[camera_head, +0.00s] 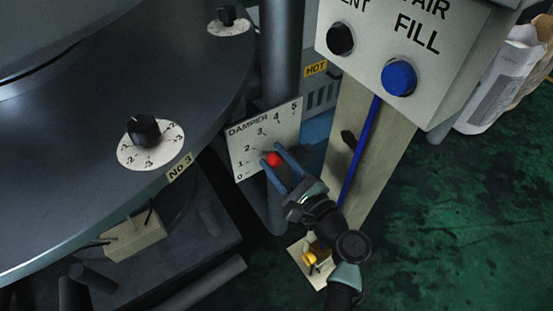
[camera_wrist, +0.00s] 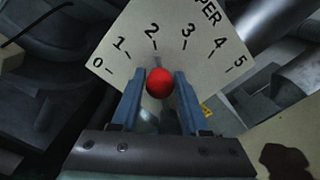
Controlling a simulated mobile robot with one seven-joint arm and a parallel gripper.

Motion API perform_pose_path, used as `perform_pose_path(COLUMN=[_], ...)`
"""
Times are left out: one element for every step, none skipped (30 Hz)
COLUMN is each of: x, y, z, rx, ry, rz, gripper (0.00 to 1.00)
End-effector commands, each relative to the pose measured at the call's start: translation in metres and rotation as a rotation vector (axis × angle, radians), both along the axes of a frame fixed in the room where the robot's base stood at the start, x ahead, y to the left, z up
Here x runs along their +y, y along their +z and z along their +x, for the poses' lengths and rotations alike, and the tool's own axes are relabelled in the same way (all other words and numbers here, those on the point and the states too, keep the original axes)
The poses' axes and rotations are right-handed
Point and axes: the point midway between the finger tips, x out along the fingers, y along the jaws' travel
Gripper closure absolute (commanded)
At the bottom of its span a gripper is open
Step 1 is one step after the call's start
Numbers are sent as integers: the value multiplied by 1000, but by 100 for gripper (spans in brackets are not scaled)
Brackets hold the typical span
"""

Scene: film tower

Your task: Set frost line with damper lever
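The damper lever's red ball knob (camera_head: 274,159) stands in front of the pale DAMPER scale plate (camera_head: 284,120), which is marked 0 to 5. In the wrist view the red knob (camera_wrist: 160,82) appears below the 2 mark of the plate (camera_wrist: 126,62). Perspective makes the exact reading uncertain, and most of the lever is hidden. My gripper (camera_head: 272,156) has its two blue fingers on either side of the knob. In the wrist view my gripper (camera_wrist: 160,77) looks open, with narrow gaps beside the knob. Firm contact does not show.
A large dark round body with dials (camera_head: 143,130) fills the left. A HOT label (camera_head: 315,68) lies behind. Green floor (camera_head: 450,220) is open at right.

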Motion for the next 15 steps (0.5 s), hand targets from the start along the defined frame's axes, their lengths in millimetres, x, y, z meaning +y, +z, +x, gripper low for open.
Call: perform_pose_path(x=[0,0,0,0,0,0,0,0,0,0,0,0,0,0,0], y=[0,0,0,0,0,0,0,0,0,0,0,0,0,0,0], z=[0,0,0,0,0,0,0,0,0,0,0,0,0,0,0], rx=[0,0,0,0,0,0,0,0,0,0,0,0,0,0,1], ry=[0,0,0,0,0,0,0,0,0,0,0,0,0,0,-1], rz=[0,0,0,0,0,0,0,0,0,0,0,0,0,0,0], gripper=[66,72,79,84,90,97,100,100,100,100,100,100,100,100,100])
